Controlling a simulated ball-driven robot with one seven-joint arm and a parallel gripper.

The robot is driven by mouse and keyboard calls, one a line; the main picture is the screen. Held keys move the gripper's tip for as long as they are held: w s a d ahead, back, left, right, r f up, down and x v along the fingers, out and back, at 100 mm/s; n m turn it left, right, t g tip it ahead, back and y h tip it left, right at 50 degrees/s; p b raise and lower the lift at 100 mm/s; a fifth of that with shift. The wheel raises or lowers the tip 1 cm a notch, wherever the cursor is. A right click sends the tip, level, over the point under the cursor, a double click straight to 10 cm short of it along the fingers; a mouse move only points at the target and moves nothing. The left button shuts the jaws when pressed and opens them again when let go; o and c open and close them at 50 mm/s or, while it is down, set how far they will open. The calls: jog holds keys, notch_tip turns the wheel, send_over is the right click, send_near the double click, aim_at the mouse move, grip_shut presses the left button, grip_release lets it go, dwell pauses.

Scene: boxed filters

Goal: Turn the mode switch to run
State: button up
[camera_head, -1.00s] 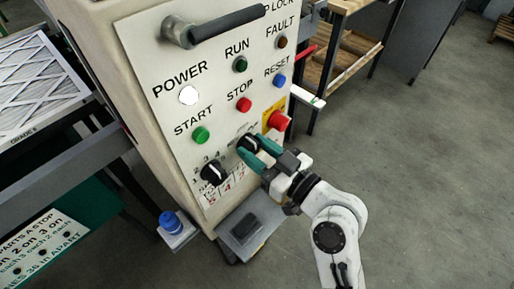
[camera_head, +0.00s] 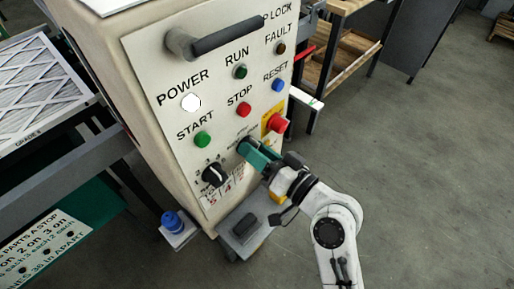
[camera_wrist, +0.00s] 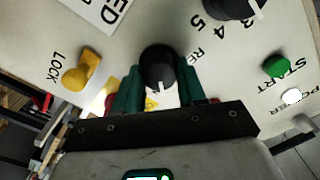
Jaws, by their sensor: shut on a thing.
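The mode switch is a round black knob (camera_wrist: 158,66) with a white pointer line, low on the pale control panel (camera_head: 222,82). In the wrist view it sits between my gripper's two green fingers, with the pointer towards the gripper body. Only part of the label beside it, "RE", is readable. My gripper (camera_head: 254,152) is shut on this knob; it also shows in the wrist view (camera_wrist: 158,85). In the head view the fingers cover most of the knob, so its setting cannot be read there.
A second black knob with numbers (camera_head: 214,174) is left of my gripper. A red stop button (camera_head: 276,123) is close above right. Green START (camera_head: 202,139), red STOP (camera_head: 244,109) and blue RESET (camera_head: 278,85) buttons are above. A yellow lock piece (camera_wrist: 82,72) shows in the wrist view.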

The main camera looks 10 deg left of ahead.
jog(key=shift+m, duration=0.5)
jog(key=o, duration=1)
jog(key=shift+o, duration=0.2)
jog(key=b+v, duration=0.2)
jog(key=v, duration=0.8)
jog(key=shift+s+d+b, duration=0.25)
jog(key=shift+d+b, duration=0.05)
